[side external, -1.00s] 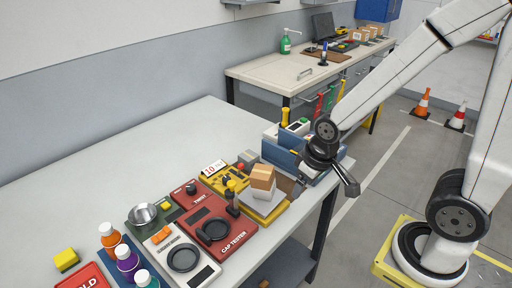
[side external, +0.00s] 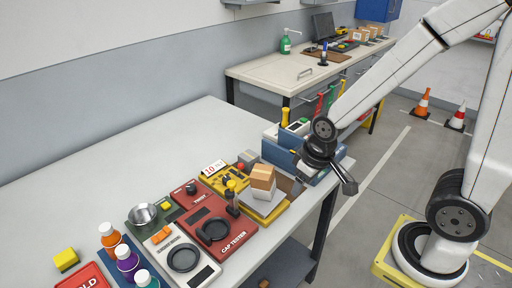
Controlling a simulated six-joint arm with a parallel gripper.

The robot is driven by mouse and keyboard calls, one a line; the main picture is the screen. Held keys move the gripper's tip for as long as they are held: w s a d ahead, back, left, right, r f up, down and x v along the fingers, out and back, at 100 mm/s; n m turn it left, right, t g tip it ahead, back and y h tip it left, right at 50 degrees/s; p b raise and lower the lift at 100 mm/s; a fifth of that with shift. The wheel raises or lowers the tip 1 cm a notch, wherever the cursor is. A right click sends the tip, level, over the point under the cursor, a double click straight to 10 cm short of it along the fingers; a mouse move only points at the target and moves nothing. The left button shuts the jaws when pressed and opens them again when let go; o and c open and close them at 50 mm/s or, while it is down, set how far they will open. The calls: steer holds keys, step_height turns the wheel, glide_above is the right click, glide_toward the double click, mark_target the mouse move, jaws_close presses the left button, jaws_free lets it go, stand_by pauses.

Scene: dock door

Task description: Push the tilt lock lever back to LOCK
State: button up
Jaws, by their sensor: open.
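The yellow unit (side external: 218,177) with a white "10" sign and small yellow and black parts stands near the table's right end. A small dark upright handle (side external: 233,206) stands between it and the red cap tester (side external: 212,226). I cannot tell which part is the tilt lock lever, and no LOCK mark is readable. My gripper (side external: 299,187) hangs at the table's right edge, just right of the stacked boxes and apart from the yellow unit. Its fingers are small and dark here; they are open, with nothing seen between them.
A brown box (side external: 262,177) on a white block stands between my gripper and the yellow unit. A blue bin (side external: 283,137) with tools is behind my wrist. A scale (side external: 184,260), a metal bowl (side external: 143,214) and bottles (side external: 128,262) stand further left. The table's back left is clear.

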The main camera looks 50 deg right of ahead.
steer(key=shift+g, duration=0.6)
steer(key=w, duration=0.4)
steer(key=w+d, duration=0.1)
steer(key=w, duration=0.8)
steer(key=shift+w+d+r, duration=0.15)
steer(key=shift+d+r, duration=0.05)
steer(key=shift+r, duration=0.1)
steer(key=g, duration=0.1)
glide_above(241, 164)
step_height(241, 164, down, 2)
steer(key=shift+w+d+f, duration=0.1)
steer(key=shift+f, duration=3.85)
jaws_close()
